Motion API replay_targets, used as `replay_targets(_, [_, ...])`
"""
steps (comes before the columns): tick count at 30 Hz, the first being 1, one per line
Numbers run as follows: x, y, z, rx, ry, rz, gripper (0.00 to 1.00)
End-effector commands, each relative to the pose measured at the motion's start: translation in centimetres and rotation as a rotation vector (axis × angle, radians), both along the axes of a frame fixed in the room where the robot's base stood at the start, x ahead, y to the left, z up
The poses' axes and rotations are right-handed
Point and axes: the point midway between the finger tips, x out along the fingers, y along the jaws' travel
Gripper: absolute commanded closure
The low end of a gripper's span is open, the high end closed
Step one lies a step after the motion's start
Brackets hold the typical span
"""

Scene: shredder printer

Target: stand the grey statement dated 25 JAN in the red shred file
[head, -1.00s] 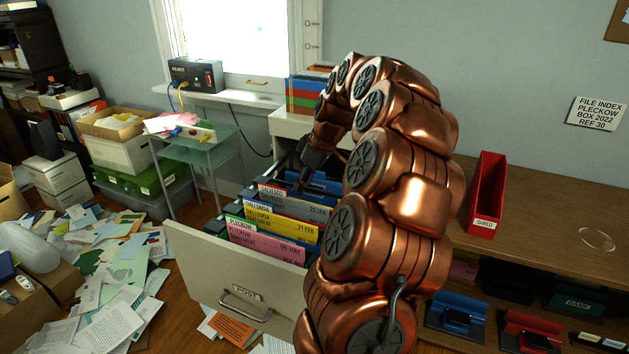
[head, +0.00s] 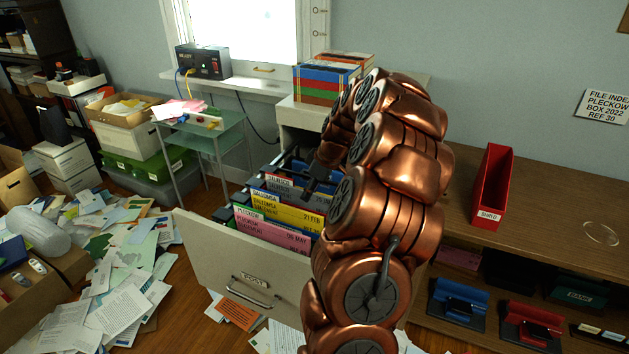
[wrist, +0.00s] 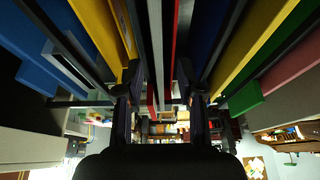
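The grey statement (head: 296,194) dated 25 JAN stands in the open drawer, behind a yellow statement (head: 290,214) and a pink one (head: 272,236). My gripper (head: 312,187) is over the drawer at the grey statement, pointing down, with its tips partly hidden. In the wrist view my gripper (wrist: 160,92) has its fingers apart, with a grey edge (wrist: 157,45) and a thin red edge between them. I cannot tell whether the fingers touch either. The red shred file (head: 493,190), labelled SHRED, stands upright on the wooden counter to the right.
The drawer front (head: 240,275) sticks out into the room. Loose papers (head: 120,290) cover the floor at left. A glass-shelved stand (head: 205,135) is left of the drawer. The wooden counter (head: 560,220) has free room around the red file; a clear round dish lies at right.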

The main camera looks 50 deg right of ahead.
Motion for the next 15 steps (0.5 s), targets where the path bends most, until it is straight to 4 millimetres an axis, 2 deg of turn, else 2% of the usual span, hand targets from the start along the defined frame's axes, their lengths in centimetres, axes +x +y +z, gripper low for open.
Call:
replay_targets(7, [0.04,-0.01,-0.06,-0.001,0.000,0.000,0.64])
replay_targets(15, [0.03,-0.01,-0.04,-0.001,0.000,0.000,0.92])
